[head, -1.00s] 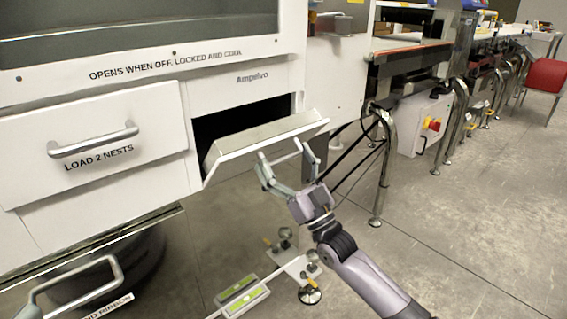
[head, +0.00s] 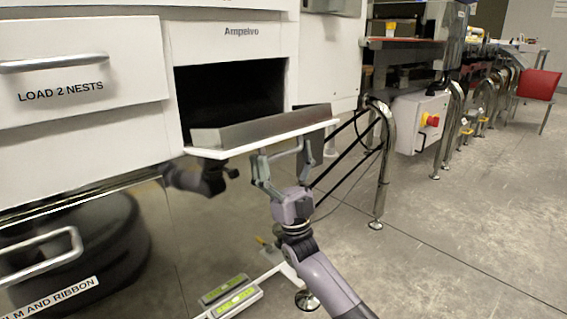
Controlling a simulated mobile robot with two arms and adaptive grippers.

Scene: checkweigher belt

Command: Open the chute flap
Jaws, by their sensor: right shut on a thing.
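The chute flap (head: 262,138) is a white, shallow, tray-like door at the foot of a dark rectangular opening (head: 228,95) in the white machine. It is folded outward and lies close to level, and the opening shows above it. My right gripper (head: 277,160) is just below the flap's front edge, its fingers pointing up. It is shut on the flap's handle (head: 276,151), which is mostly hidden by the fingers.
A drawer (head: 98,117) labelled "LOAD 2 NESTS" is left of the opening. A curved metal rail (head: 384,165) and a box with a red-and-yellow switch (head: 420,122) stand to the right. Green levels (head: 230,295) are low in front. Open floor lies at the right.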

